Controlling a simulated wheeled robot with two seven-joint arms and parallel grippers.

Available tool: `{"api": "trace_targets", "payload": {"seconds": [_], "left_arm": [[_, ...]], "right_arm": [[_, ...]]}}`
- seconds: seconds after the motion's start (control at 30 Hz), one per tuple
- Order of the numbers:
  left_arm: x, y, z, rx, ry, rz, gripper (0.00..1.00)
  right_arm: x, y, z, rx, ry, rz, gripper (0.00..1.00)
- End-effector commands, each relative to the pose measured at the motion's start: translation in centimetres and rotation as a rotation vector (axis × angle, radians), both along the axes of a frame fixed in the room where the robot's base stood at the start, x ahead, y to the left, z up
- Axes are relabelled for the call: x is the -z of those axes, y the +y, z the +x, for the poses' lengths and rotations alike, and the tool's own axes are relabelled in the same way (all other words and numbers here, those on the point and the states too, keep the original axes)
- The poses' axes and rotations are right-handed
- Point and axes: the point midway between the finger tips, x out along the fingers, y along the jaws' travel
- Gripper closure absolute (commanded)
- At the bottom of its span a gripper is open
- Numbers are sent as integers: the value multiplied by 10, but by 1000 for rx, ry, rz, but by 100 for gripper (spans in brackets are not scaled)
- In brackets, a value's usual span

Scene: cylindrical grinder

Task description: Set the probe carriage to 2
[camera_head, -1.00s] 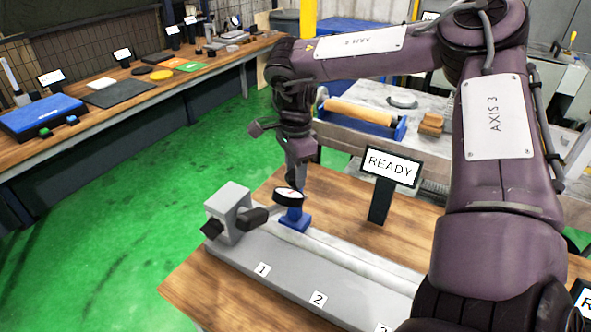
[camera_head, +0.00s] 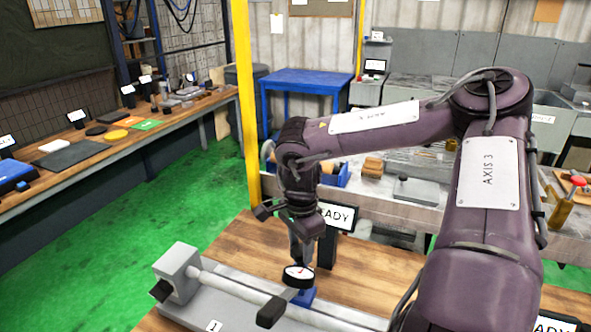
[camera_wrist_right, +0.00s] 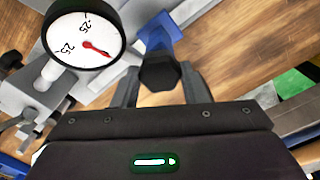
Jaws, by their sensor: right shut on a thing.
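The probe carriage (camera_head: 306,297) is a blue block on the pale rail (camera_head: 345,322), carrying a round white dial (camera_head: 299,274) with a red needle. It stands to the right of the grey end block (camera_head: 178,272), past the "1" label (camera_head: 214,326). The "2" label is out of frame. My right gripper (camera_head: 303,257) reaches down behind the dial, shut on the carriage. In the right wrist view its fingers flank the carriage's dark knob (camera_wrist_right: 160,73), with the dial (camera_wrist_right: 84,42) at upper left. My left gripper is not in view.
A black handle (camera_head: 271,311) sticks out in front of the carriage. The wooden table (camera_head: 375,275) is clear behind the rail to the right.

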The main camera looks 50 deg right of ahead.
Motion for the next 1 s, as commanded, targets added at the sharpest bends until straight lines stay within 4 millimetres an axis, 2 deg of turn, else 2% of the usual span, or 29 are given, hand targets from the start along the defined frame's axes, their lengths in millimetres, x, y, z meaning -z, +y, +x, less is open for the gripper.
{"api": "trace_targets", "payload": {"seconds": [0.1,0.23,0.27,0.4,0.53,0.77,1.0], "left_arm": [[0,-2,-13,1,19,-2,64],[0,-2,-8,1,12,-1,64],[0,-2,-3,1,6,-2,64],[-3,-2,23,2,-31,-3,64],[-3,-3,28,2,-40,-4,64],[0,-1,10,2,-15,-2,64],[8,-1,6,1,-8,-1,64]], "right_arm": [[-5,-1,5,2,-14,-5,100],[-5,-2,5,2,-14,-5,100],[-5,-2,5,2,-14,-5,58],[-4,-1,4,1,-12,-4,40],[-3,0,3,0,-10,-2,39],[-8,0,4,-1,-11,-1,39],[-45,-2,3,0,-16,-4,39]]}}
